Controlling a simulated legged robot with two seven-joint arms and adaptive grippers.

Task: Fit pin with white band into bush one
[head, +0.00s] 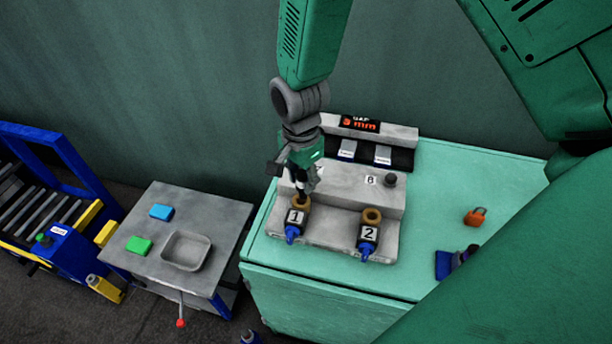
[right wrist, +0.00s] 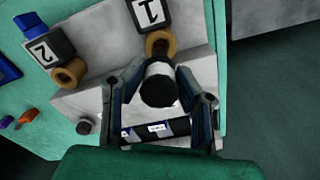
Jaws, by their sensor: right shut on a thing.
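The pin with white band (right wrist: 158,84) is dark with a white band and sits between the fingers of my right gripper (right wrist: 162,100), which is shut on it. In the head view my right gripper (head: 303,181) points down over bush one (head: 300,202), a brown ring at the block labelled 1. Bush one also shows in the right wrist view (right wrist: 161,43), just beyond the pin. The pin's lower end is close to the bush opening; whether it has entered cannot be told. My left gripper is not in view.
Bush two (head: 372,215) is to the right on the same grey fixture (head: 340,232). A display (head: 360,123) stands behind. An orange padlock-like item (head: 475,217) lies on the green bench (head: 440,185). A grey table (head: 150,210) with a tray (head: 186,251) stands left.

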